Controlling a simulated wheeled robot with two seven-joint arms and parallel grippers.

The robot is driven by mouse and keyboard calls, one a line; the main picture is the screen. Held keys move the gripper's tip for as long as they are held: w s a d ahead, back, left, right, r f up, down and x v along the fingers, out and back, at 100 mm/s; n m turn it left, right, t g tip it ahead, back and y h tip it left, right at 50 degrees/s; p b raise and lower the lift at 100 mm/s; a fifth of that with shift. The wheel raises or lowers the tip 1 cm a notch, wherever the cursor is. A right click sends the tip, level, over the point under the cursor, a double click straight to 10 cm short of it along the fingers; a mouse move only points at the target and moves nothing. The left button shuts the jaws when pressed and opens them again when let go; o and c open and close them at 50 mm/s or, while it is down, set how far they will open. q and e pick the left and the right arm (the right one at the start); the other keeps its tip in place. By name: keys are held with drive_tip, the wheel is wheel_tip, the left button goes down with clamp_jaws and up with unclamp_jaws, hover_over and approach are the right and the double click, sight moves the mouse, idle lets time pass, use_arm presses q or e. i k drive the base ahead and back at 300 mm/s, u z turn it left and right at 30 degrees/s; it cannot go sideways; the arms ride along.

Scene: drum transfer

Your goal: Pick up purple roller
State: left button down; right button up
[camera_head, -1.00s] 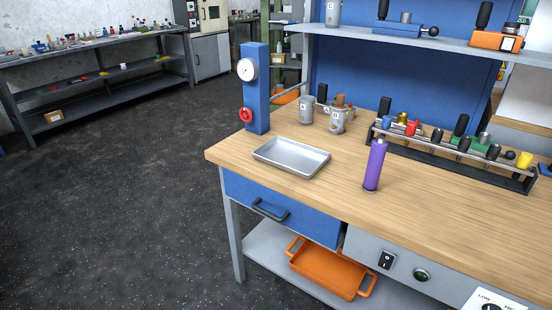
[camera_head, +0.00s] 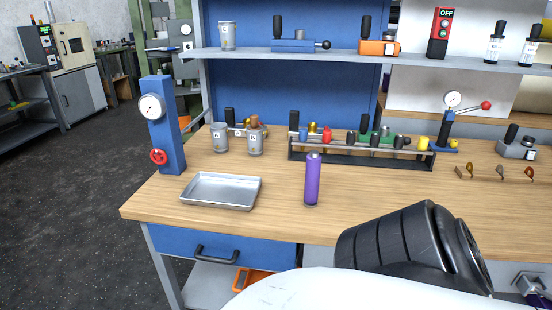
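The purple roller (camera_head: 312,182) stands upright on the wooden workbench (camera_head: 400,205), near its front edge. It has a grey metal top end and a dark lower end. It stands apart from the tray to its left and the rack behind it. One of my arms, with a white link and a black joint, fills the bottom right foreground and hides part of the bench front.
A shallow metal tray (camera_head: 221,191) lies left of the roller. A blue gauge post (camera_head: 168,130) stands at the bench's left end, with grey cups (camera_head: 220,138) behind the tray. A long rack (camera_head: 360,157) of coloured rollers is behind, below a shelf (camera_head: 350,55).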

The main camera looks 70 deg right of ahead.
sight(313, 160)
drive_tip(key=i, duration=1.05)
drive_tip(key=z, duration=2.6)
